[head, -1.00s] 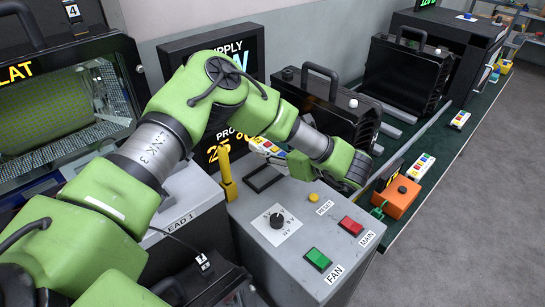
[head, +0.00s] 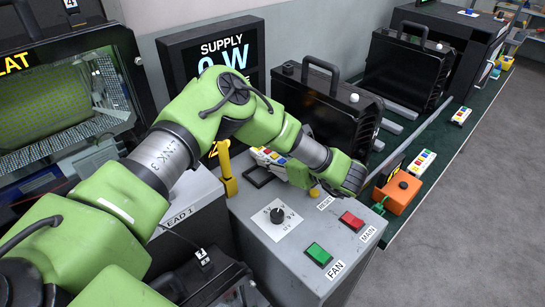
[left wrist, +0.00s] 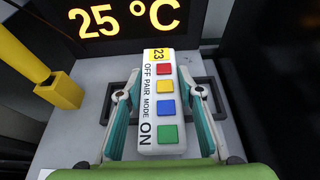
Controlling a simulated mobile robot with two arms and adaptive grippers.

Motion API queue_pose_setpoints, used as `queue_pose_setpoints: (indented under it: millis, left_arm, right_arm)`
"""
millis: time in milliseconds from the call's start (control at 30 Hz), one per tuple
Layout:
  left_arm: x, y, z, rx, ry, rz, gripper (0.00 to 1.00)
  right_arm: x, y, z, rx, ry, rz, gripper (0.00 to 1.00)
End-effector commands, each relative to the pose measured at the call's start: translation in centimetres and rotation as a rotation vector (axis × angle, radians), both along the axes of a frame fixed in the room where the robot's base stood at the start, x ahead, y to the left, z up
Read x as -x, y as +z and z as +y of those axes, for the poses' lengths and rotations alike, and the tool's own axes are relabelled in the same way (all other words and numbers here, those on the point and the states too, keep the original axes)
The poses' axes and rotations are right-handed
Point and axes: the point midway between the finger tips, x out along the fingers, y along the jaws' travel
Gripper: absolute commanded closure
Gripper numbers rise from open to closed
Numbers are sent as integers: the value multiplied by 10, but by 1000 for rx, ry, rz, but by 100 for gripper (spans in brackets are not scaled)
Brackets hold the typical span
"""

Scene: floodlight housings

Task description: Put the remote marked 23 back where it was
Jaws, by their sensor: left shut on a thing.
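The remote marked 23 (left wrist: 163,100) is white with red, yellow, blue and green buttons and a yellow number tag. My left gripper (left wrist: 165,98) is shut on its sides, one teal finger on each side. In the head view the remote (head: 268,157) shows just left of my green hand, over the grey control cabinet (head: 250,215). A black rectangular frame (head: 257,178) lies on the cabinet top below it. In the left wrist view the frame (left wrist: 205,82) shows on both sides of the remote. Whether the remote touches it I cannot tell. My right gripper is not in view.
A yellow post (head: 227,170) stands left of the frame. A black display (head: 205,62) stands behind. Dial (head: 277,215), green FAN button (head: 318,254) and red MAIN button (head: 351,220) are in front. Other remotes (head: 421,162) and an orange box (head: 398,192) lie to the right.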

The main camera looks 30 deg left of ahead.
Motion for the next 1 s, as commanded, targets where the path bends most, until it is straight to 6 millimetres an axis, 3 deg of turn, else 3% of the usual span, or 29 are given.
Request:
queue_pose_setpoints:
  millis: [33,67,100,467,667,733,1000]
  left_arm:
    - [0,-2,0,0,0,0,93]
    - [0,-1,0,0,0,0,58]
    - [0,-1,0,0,0,0,49]
    - [0,1,0,0,0,0,49]
    - [0,17,0,-2,-1,-1,49]
    - [3,14,-14,2,-5,0,49]
    - [23,37,-70,2,-6,-2,49]
  right_arm:
    - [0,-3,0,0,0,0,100]
    - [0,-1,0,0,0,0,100]
    - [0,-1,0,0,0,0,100]
    - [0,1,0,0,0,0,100]
    - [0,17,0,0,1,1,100]
    - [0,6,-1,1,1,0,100]
    - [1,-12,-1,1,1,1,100]
